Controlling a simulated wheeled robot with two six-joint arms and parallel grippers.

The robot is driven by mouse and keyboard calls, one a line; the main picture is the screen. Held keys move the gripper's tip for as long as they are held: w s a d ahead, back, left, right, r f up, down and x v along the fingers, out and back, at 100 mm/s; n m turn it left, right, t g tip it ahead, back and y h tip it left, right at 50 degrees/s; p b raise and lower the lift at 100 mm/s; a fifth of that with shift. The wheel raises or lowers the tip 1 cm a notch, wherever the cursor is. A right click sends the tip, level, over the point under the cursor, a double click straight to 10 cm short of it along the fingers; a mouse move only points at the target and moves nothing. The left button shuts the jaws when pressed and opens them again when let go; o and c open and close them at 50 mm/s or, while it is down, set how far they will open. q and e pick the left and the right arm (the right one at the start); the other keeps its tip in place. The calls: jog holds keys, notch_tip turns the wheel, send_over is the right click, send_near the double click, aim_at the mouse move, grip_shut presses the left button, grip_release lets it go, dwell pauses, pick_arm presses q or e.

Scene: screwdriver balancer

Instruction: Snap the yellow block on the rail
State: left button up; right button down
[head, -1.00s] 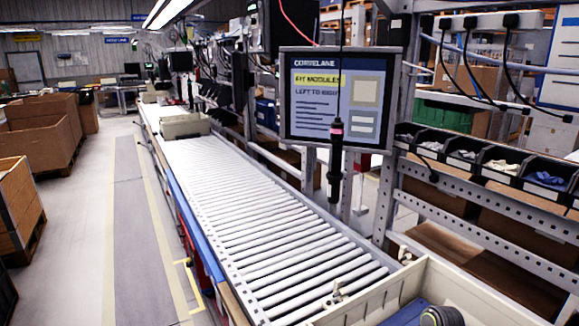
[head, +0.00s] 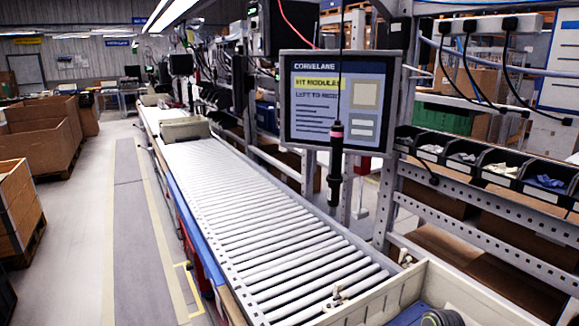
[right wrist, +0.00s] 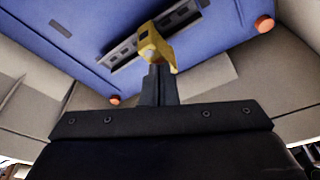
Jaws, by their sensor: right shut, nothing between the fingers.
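In the right wrist view, the yellow block (right wrist: 152,43) is just beyond my right gripper's fingertips, over the grey rail (right wrist: 122,54) on a blue panel. I cannot tell whether it is seated on the rail. My right gripper (right wrist: 160,72) is shut with nothing held; its tips are close to or touching the block's lower end. The block hides part of the rail. The head view shows neither gripper, nor the block or rail. My left gripper is not in view.
The blue panel (right wrist: 215,55) has orange round knobs (right wrist: 264,24) and lies inside beige walls. In the head view, a roller conveyor (head: 250,220) runs away from me, with a hanging screwdriver (head: 335,165), a screen (head: 337,100) and a beige crate (head: 480,290) nearby.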

jog(key=shift+s+f+b, duration=0.35)
jog(key=shift+f, duration=0.3)
dwell(0.8)
jog(key=r+p, duration=0.2)
jog(key=p, duration=0.1)
jog(key=shift+w+r, duration=0.3)
jog(key=shift+w, duration=0.05)
jog(key=p+v, duration=0.2)
jog(key=shift+a+r+p, duration=0.25)
jog(key=shift+r+p, duration=0.05)
jog(key=shift+r, duration=0.1)
